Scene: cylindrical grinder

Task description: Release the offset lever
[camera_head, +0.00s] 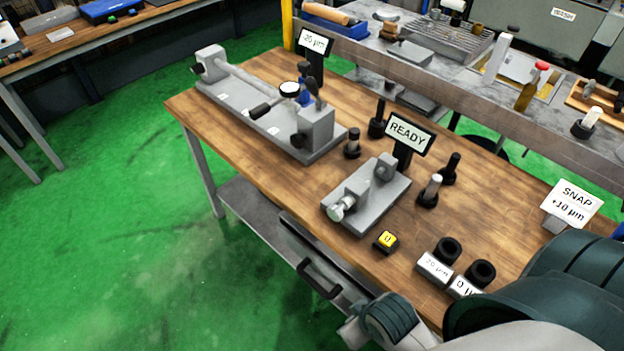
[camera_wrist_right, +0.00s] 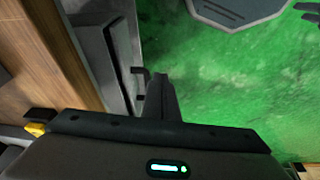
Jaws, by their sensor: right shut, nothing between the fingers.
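A long grey fixture (camera_head: 240,113) with a round bar and a dial gauge (camera_head: 289,89) stands at the back left of the wooden bench. A black-handled lever (camera_head: 262,110) juts from its front side; I cannot tell for sure that this is the offset lever. Another dark lever (camera_head: 316,92) stands near its right end. My right gripper (camera_wrist_right: 162,88) is shut and empty in the right wrist view, over the green floor beside the bench's front edge, away from the fixture. In the head view its fingers are hidden or out of frame. My left gripper is not in view.
A small grey fixture (camera_head: 366,200) stands by a READY sign (camera_head: 408,134). A yellow button (camera_head: 386,240) and labelled blocks (camera_head: 435,268) sit near the front edge. A drawer handle (camera_head: 318,280) sticks out below. Several dark posts stand behind. Green floor is clear at left.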

